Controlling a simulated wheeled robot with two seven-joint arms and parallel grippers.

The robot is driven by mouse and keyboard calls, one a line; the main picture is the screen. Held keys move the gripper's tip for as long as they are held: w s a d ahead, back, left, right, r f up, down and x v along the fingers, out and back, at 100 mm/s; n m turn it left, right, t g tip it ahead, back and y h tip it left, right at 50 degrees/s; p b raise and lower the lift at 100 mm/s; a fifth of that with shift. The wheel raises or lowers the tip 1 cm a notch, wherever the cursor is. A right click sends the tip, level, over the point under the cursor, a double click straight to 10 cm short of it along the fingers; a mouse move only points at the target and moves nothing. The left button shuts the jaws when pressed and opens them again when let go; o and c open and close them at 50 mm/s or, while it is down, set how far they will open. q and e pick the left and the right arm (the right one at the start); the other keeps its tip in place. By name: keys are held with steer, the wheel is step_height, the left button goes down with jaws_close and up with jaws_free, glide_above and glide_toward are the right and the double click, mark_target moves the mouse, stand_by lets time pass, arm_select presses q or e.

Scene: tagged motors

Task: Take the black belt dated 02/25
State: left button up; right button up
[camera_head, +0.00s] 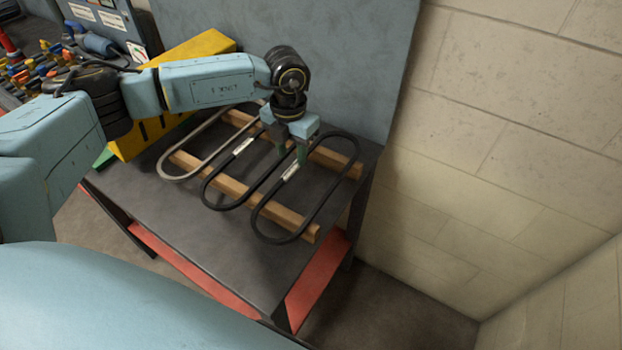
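Three belt loops lie across two wooden strips on the dark table. One is pale grey (164,172) at the left. A black belt (207,187) with a white tag (243,146) lies in the middle, and another black belt (257,225) with a white tag (290,171) lies at the right. The tag dates are too small to read. My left gripper (292,152) points down over the upper parts of the two black belts. Its green-tipped fingers are apart, and I see nothing clearly held. It hides part of the middle belt. My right gripper is not in view.
The wooden strips (232,187) raise the belts off the table (190,235). A yellow slotted block (205,45) stands at the back left, partly behind my arm. A grey-blue panel (350,60) rises behind the table, and a block wall (500,130) is at the right.

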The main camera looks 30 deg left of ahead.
mark_target(290, 171)
arm_select(q)
steer(key=f, duration=0.4)
steer(key=shift+s+a+f, duration=0.15)
steer(key=shift+a+f, duration=0.1)
steer(key=shift+a, duration=0.05)
steer(key=shift+c, duration=0.3)
jaws_close()
